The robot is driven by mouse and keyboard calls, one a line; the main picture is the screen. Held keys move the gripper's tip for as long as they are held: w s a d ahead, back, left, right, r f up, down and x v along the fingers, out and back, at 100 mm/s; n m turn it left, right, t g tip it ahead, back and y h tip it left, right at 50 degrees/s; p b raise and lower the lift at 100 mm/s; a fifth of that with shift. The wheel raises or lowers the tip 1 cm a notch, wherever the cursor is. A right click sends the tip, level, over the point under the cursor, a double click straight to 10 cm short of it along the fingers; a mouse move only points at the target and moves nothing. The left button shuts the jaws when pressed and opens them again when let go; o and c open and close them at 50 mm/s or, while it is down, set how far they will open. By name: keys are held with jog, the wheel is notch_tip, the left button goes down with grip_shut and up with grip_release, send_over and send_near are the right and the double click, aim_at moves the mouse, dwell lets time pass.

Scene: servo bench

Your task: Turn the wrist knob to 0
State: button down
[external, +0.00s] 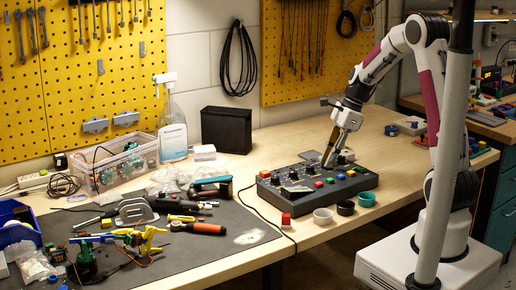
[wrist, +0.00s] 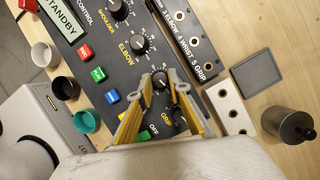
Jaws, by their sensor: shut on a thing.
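The dark control box (external: 300,205) sits on the wooden bench, with a row of black knobs. In the wrist view its panel (wrist: 92,95) shows a display reading STANDBY, an elbow knob (wrist: 138,43) and a grip knob (wrist: 178,115). Between them is the wrist knob (wrist: 159,80); its label is hidden by my fingers and its pointer is too small to read. My gripper (wrist: 159,83) is shut on this knob, one yellowish finger on each side. In the external view my gripper (external: 328,161) reaches down onto the box from above.
Coloured buttons, such as the red one (wrist: 85,52), line the panel beside the knobs. White (external: 322,216), black (external: 345,208) and teal (external: 367,199) cups stand in front of the box. A grey cylinder (wrist: 288,124) stands near the panel. Tools cover the dark mat (external: 240,262) at left.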

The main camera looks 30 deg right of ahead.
jog(key=shift+w+n+g, duration=0.1)
jog(key=shift+n+g, duration=0.3)
jog(key=shift+n, duration=0.6)
jog(key=c, duration=1.9)
grip_release()
jog(key=shift+m, duration=0.4)
